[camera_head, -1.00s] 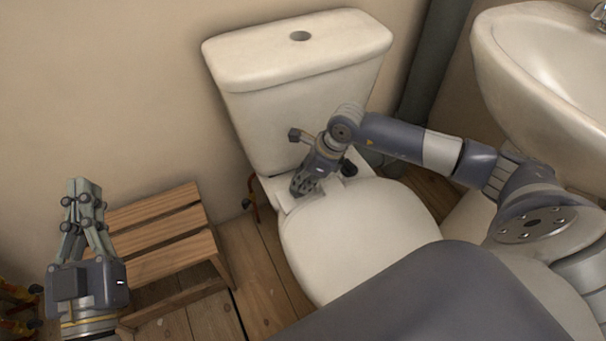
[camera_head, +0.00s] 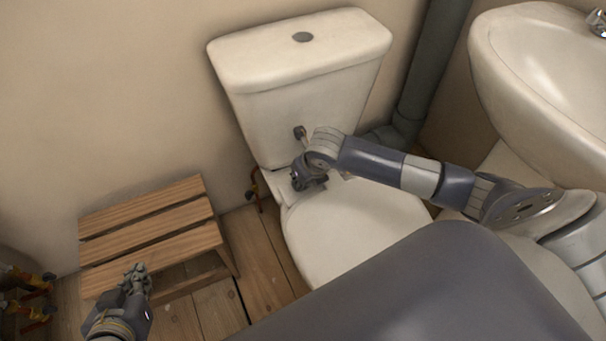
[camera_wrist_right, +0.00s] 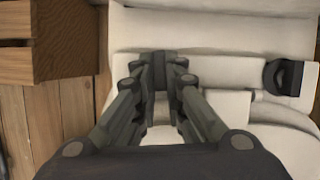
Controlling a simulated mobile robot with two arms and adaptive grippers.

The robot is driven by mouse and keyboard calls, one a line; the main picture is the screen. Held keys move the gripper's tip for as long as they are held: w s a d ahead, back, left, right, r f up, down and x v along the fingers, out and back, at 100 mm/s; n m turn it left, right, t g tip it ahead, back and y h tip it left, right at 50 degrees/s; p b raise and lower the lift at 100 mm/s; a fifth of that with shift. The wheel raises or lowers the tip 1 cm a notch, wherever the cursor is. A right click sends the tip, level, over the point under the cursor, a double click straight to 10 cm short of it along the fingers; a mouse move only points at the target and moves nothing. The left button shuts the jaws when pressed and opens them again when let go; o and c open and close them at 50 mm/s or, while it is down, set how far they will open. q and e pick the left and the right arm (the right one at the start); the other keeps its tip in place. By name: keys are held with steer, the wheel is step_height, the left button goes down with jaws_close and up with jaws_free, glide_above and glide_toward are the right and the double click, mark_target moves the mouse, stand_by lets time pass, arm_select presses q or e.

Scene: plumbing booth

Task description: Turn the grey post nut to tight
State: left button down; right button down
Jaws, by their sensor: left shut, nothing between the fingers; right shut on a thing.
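My right gripper (camera_head: 302,184) is at the back left of the toilet bowl, below the cistern. In the right wrist view its fingers (camera_wrist_right: 161,76) are closed together on the grey post nut, which they almost wholly hide, so its turn cannot be read. A second dark round fitting (camera_wrist_right: 284,77) stands on the white ledge to the right in that view, apart from the fingers. My left gripper (camera_head: 137,272) is shut and empty, in front of the wooden stool.
The closed toilet lid (camera_head: 350,235) lies in front. A slatted wooden stool (camera_head: 150,215) is at left and a basin (camera_head: 530,90) at right.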

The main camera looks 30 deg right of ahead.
arm_select(q)
steer(key=shift+s+a+f+g, duration=0.25)
steer(key=shift+s+f+g, duration=0.3)
steer(key=shift+s, duration=0.1)
arm_select(e)
steer(key=shift+s+a+f+m+h, duration=0.2)
steer(key=shift+f+m+h, duration=0.1)
steer(key=shift+m, duration=0.3)
steer(key=shift+d, duration=0.1)
steer(key=c, duration=1.7)
jaws_free()
steer(key=shift+o, duration=0.2)
steer(key=shift+w, duration=0.1)
steer(key=shift+r, duration=0.1)
steer(key=shift+r, duration=0.1)
steer(key=shift+r, duration=0.25)
steer(key=v, duration=1.1)
steer(key=shift+r, duration=0.1)
